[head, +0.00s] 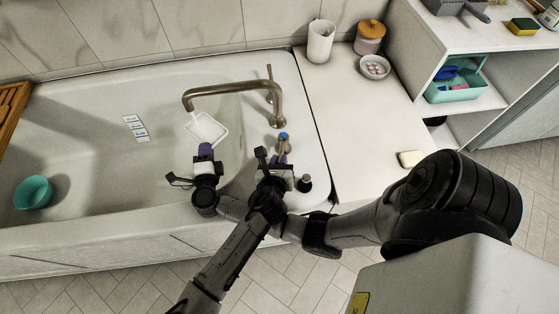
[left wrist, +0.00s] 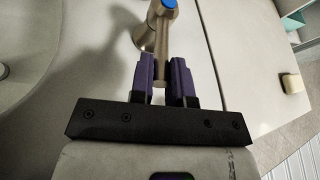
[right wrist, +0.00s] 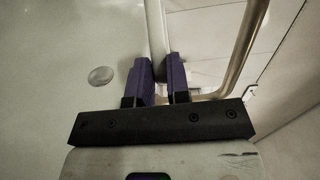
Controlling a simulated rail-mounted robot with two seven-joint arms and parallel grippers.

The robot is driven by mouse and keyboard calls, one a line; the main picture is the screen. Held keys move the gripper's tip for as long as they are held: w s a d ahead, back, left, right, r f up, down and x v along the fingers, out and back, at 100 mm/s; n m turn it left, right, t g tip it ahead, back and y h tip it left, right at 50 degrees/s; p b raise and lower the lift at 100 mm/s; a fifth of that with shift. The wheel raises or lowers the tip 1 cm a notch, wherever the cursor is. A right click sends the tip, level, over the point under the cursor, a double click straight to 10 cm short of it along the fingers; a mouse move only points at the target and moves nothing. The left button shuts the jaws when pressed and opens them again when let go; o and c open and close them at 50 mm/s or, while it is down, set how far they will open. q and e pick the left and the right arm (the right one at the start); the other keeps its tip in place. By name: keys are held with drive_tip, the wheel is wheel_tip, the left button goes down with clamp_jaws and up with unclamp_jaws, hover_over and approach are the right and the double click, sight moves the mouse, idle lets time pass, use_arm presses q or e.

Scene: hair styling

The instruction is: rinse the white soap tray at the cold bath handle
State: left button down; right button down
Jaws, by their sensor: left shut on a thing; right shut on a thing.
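The white soap tray (head: 207,128) is held over the bath, under the bent end of the brushed-metal spout (head: 232,87). My right gripper (head: 205,150) is shut on the tray's near edge; in the right wrist view the tray (right wrist: 154,28) shows nearly edge-on between the purple fingers (right wrist: 161,75). The cold bath handle (head: 283,137) has a blue cap and stands on the bath's right rim. My left gripper (head: 281,159) is shut on this handle; its blue cap (left wrist: 169,4) shows beyond the fingers (left wrist: 161,75) in the left wrist view. I make out no water stream.
The second metal tap handle (head: 269,82) stands behind the spout. The white counter (head: 365,125) to the right holds a cup, a jar, a dish and a pale sponge (head: 410,159).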

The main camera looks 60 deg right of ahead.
use_arm(q)
drive_tip(key=shift+s+d+n+t+y, duration=0.25)
drive_tip(key=shift+s+n+t, duration=0.2)
drive_tip(key=shift+n+t, duration=0.2)
drive_tip(key=shift+s+d+n+t+y, duration=0.15)
drive_tip(key=shift+s+n+t+y, duration=0.1)
drive_tip(key=shift+s+n+t, duration=0.3)
drive_tip(key=shift+w, duration=0.15)
drive_tip(key=c, duration=1.1)
unclamp_jaws()
drive_tip(key=v, duration=1.2)
drive_tip(key=shift+c, duration=0.4)
